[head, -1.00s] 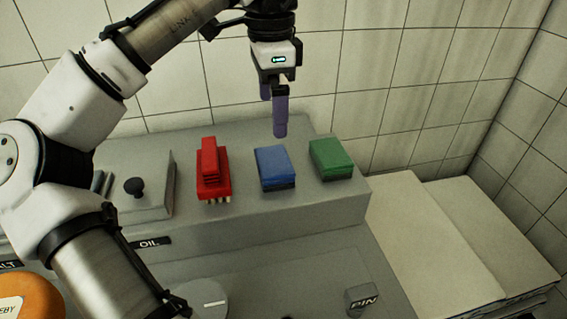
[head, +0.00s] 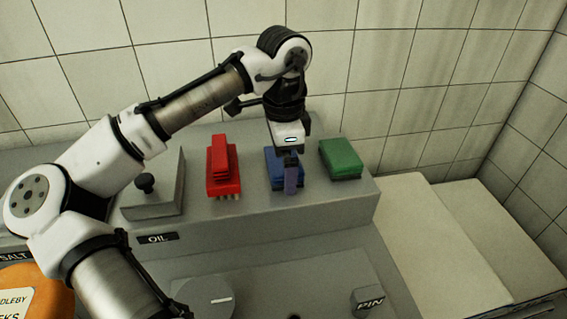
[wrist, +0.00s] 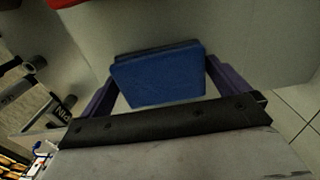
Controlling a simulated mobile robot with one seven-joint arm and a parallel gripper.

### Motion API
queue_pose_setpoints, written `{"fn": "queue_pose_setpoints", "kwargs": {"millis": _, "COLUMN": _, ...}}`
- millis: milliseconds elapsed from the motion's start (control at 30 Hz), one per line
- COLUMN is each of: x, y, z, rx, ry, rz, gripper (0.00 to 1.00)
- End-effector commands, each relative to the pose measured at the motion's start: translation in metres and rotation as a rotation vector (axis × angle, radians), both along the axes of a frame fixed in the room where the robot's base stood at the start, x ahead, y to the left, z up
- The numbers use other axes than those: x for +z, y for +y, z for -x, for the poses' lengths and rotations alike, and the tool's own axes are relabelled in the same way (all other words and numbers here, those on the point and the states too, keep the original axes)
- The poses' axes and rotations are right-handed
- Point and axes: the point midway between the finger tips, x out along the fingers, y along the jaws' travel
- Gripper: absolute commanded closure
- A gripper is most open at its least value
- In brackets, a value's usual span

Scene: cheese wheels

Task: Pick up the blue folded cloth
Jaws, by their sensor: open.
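The blue folded cloth (head: 273,170) lies on the raised grey ledge between the red brush and the green block, partly hidden by my gripper in the head view. My gripper (head: 290,188) points down over it, with purple fingers at the cloth's near side. In the wrist view the cloth (wrist: 158,80) lies between the two spread fingers of my gripper (wrist: 160,76), one at its left and one at its right. The jaws are open. I cannot tell whether either finger touches the cloth.
A grey lidded box (head: 155,195) is farther left. The tiled wall (head: 400,80) rises behind the ledge. Pale stacked sheets (head: 420,240) lie at right.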

Motion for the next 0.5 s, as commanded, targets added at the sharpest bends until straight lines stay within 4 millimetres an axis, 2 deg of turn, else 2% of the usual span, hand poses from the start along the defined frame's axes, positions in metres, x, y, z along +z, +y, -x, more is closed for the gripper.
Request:
{"fn": "queue_pose_setpoints", "kwargs": {"millis": 167, "x": -0.0002, "y": 0.0000, "z": -0.0001, "rx": 0.000, "ry": 0.000, "rz": 0.001, "gripper": 0.00}}
{"fn": "queue_pose_setpoints", "kwargs": {"millis": 400, "x": 0.0001, "y": 0.0000, "z": -0.0001, "rx": 0.000, "ry": 0.000, "rz": 0.001, "gripper": 0.30}}
{"fn": "queue_pose_setpoints", "kwargs": {"millis": 500, "x": 0.0002, "y": 0.0000, "z": -0.0001, "rx": 0.000, "ry": 0.000, "rz": 0.001, "gripper": 0.32}}
